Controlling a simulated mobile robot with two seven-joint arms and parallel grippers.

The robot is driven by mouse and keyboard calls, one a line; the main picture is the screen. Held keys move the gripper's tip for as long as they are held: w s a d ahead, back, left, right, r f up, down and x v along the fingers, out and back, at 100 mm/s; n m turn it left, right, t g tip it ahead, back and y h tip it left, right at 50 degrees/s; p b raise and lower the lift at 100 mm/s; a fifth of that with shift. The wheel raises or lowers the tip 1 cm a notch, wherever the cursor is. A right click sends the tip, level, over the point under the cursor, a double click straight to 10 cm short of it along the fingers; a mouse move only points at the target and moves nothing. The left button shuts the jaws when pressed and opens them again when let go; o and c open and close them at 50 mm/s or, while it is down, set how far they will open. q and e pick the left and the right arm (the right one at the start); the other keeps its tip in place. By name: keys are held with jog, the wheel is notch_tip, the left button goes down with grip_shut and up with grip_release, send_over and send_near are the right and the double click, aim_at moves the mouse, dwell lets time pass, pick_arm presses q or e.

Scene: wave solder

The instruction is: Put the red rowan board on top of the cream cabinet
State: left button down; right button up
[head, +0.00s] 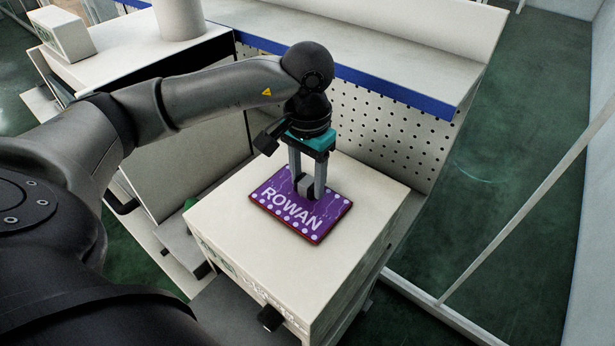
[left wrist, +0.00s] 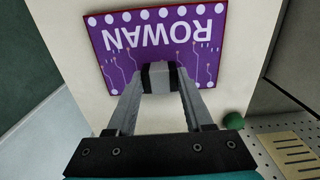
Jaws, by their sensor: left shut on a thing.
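The rowan board (head: 275,205) is a flat rectangle with a purple face, white ROWAN lettering, white dots and a red edge. It lies flat at the top of the cream cabinet (head: 250,250), within its edges; I cannot tell whether a thin gap is under it. My left gripper (head: 307,188) points down over the board and is shut on a grey block on its face. The left wrist view shows the board (left wrist: 150,48) upside down, with the gripper (left wrist: 162,76) at its near side. My right gripper is not in view.
A white workbench with a blue edge (head: 395,92) and a perforated panel (head: 400,135) stands behind the cabinet. A round green thing (left wrist: 233,121) shows beside the cabinet. A pale rail (head: 520,220) crosses the green floor at right. The cabinet top around the board is clear.

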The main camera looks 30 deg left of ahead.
pick_arm(q)
jog(key=shift+f, duration=0.15)
jog(key=shift+c, duration=1.1)
grip_release()
notch_tip(320, 180, up, 15)
jog(key=shift+p, duration=0.35)
